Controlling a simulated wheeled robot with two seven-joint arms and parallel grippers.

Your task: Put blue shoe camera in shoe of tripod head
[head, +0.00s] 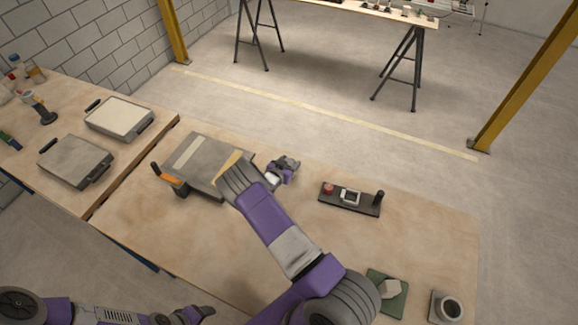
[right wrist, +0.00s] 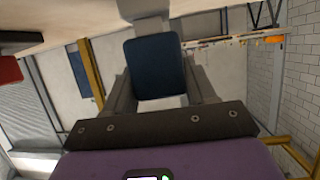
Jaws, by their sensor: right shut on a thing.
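My right gripper (head: 283,170) is over the main bench, just right of a grey flat box, and is seen from behind and partly hidden by its own hand. In the right wrist view my right gripper (right wrist: 165,90) has its two fingers on either side of a dark blue block-like thing (right wrist: 156,66), likely the blue shoe camera, and is shut on it. Its shoe cannot be made out. My left gripper (head: 195,313) is low at the bottom edge; its jaw opening is unclear. I cannot pick out the tripod head for certain.
The grey box (head: 207,150) has an orange-and-black lever (head: 170,178). A dark rack (head: 340,205) with red, white and black pieces stands to the right. Bare wood lies between.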

